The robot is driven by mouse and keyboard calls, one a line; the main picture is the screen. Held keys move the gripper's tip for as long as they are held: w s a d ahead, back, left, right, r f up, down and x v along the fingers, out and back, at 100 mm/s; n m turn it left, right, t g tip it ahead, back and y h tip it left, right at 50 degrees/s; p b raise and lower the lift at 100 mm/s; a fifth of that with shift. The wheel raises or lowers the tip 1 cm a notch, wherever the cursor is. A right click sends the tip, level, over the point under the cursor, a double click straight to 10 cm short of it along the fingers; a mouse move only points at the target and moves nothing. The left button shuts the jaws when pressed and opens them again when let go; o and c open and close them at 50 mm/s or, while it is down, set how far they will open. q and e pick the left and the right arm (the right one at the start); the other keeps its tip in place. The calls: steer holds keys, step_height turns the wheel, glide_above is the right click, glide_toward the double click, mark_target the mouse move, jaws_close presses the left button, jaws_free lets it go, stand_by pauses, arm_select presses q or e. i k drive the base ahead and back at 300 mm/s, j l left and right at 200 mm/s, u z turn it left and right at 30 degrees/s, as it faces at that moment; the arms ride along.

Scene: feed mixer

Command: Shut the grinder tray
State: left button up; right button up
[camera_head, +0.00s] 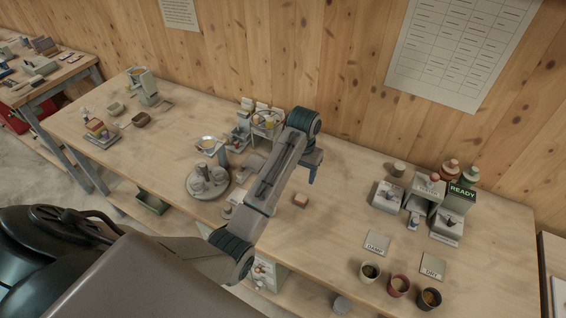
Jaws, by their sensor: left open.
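A grey machine (427,190) with a lit READY sign (462,191) stands at the right of the wooden bench. Low grey parts (387,196) stick out at its front. A grey upright device with a hopper-like top (145,87) stands at the far left of the bench. I cannot tell which of these is the grinder, nor how far any tray is out. My left gripper (313,174) is open and empty, pointing down above the middle of the bench, left of the grey machine and apart from it. My right gripper is not in view.
Several cups (398,286) and two label cards (377,243) lie at the front right. A round grey tray (208,183) with small vessels stands left of my arm. A small brown block (300,200) lies below my gripper. The bench between block and machine is mostly clear.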

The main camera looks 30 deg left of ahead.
mark_target(255, 163)
steer(key=u, duration=1.25)
